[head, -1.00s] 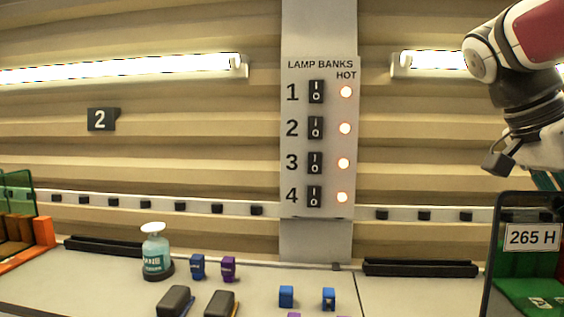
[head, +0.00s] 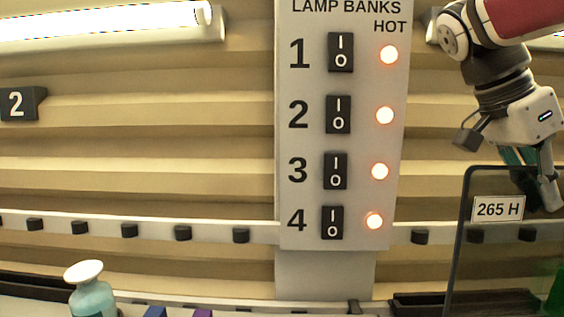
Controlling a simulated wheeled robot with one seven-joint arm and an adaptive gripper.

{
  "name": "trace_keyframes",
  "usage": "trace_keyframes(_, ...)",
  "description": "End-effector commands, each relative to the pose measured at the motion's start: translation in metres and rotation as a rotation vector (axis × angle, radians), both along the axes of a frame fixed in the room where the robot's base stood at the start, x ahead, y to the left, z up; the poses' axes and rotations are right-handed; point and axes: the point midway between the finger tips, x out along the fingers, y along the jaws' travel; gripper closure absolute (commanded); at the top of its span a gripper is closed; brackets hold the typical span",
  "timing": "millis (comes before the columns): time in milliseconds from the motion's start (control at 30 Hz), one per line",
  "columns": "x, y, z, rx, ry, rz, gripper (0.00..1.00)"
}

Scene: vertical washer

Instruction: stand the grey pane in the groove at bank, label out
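The grey pane (head: 470,255) is see-through with a dark rim and stands roughly upright at the lower right of the head view. Its white label (head: 498,209) reads 265 H and faces me. My gripper (head: 535,180) is at the pane's top edge toward the right, one finger showing in front, and appears shut on it. The pane's lower part and right side are out of frame. A dark grooved strip (head: 405,304) lies low at the back of the bench, partly behind the pane. Another dark strip (head: 35,285) is at the lower left.
A lamp-bank panel (head: 335,235) with several switches and lit HOT lights rises mid-view. Lit tubes (head: 110,20) run along the wall. A rail (head: 265,234) carries dark knobs. A bottle (head: 92,295) and blue (head: 155,312) and purple (head: 203,313) items stand low.

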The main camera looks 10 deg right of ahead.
Motion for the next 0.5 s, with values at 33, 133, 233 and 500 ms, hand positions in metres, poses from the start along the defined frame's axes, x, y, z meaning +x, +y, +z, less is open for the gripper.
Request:
trace_keyframes(33, 0.001, -0.001, 0.001, -0.002, -0.002, 0.000, 1.00)
trace_keyframes(133, 0.004, -0.001, -0.001, -0.002, -0.001, 0.000, 1.00)
trace_keyframes(233, 0.009, -0.003, -0.004, -0.002, 0.000, 0.001, 1.00)
trace_keyframes(500, 0.028, -0.007, -0.012, -0.002, 0.000, 0.001, 1.00)
